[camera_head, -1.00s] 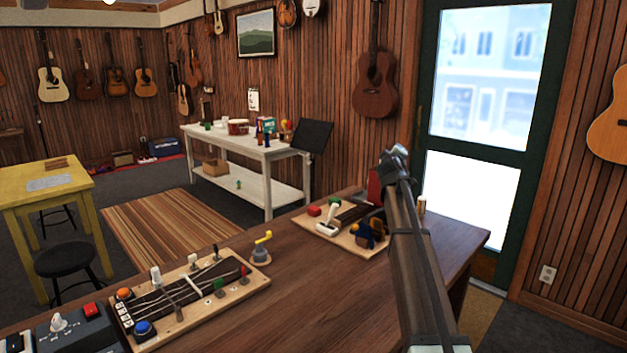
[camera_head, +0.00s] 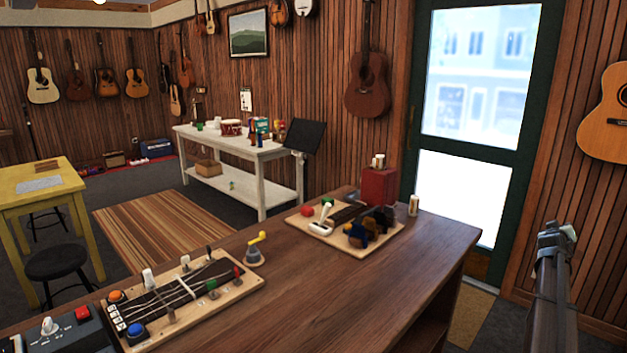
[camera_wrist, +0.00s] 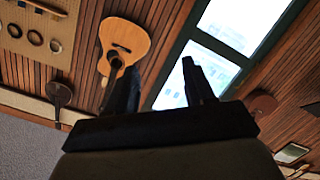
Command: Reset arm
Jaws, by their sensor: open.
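My arm (camera_head: 552,290) rises at the lower right in the head view, to the right of the dark wooden counter (camera_head: 350,290) and clear of it. Its fingers cannot be made out there. In the wrist view my gripper (camera_wrist: 160,85) has two dark fingers standing well apart with nothing between them. It is open and empty, with the glass door, the plank wall and a hanging guitar (camera_wrist: 125,42) behind it.
On the counter stand a control board (camera_head: 180,300), a yellow-handled crank (camera_head: 255,250), a second board (camera_head: 300,222), a red box (camera_head: 378,188) and a small cylinder (camera_head: 413,206). The counter's front middle is bare. A green-framed door (camera_head: 410,150) stands behind.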

